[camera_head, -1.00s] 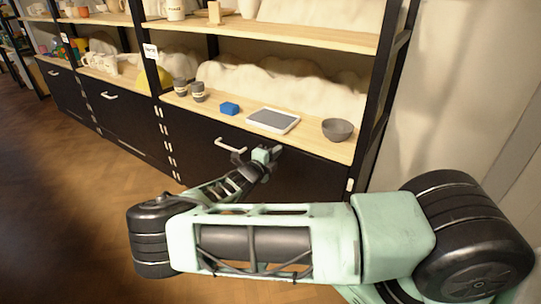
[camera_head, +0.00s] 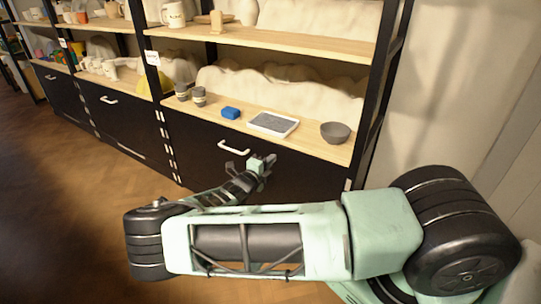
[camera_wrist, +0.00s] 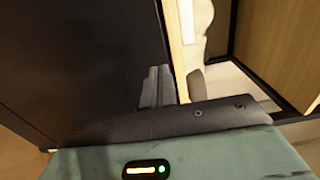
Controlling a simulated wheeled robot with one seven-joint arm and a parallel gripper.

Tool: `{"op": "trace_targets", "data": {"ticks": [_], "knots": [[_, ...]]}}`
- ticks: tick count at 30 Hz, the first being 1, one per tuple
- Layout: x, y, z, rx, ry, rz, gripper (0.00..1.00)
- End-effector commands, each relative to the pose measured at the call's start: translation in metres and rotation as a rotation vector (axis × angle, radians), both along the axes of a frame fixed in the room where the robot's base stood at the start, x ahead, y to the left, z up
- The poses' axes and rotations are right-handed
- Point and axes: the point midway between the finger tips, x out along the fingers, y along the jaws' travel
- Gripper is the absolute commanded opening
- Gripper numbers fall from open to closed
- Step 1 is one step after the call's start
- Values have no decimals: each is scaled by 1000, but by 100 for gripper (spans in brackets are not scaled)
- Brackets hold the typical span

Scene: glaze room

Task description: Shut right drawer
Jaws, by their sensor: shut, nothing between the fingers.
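The right drawer has a black front (camera_head: 205,147) with a pale bar handle (camera_head: 234,148), under the lower wooden shelf at the centre of the head view. The front looks about flush with the shelf edge; a small gap cannot be ruled out. My gripper (camera_head: 266,161) is shut and empty, just right of the handle and in front of the black front. I cannot tell whether it touches. In the wrist view the fingers (camera_wrist: 158,87) are together, with the black front (camera_wrist: 80,60) filling the left side. My arm hides the drawer's lower part.
A black rack post (camera_head: 377,90) stands at the right. Wooden floor (camera_head: 70,200) is open at the left.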

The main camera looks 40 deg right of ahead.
Motion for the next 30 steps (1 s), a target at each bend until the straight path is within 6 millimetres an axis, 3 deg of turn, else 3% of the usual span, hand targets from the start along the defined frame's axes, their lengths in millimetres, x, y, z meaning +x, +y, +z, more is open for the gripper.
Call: {"op": "trace_targets", "data": {"ticks": [9, 15, 26, 30], "knots": [[-18, 52, 1, 3, 1, 1, 0], [-27, 76, 0, 1, -1, -1, 0], [-32, 83, -1, 14, -10, -11, 0], [-52, 86, -3, 146, -107, -103, 0]]}}
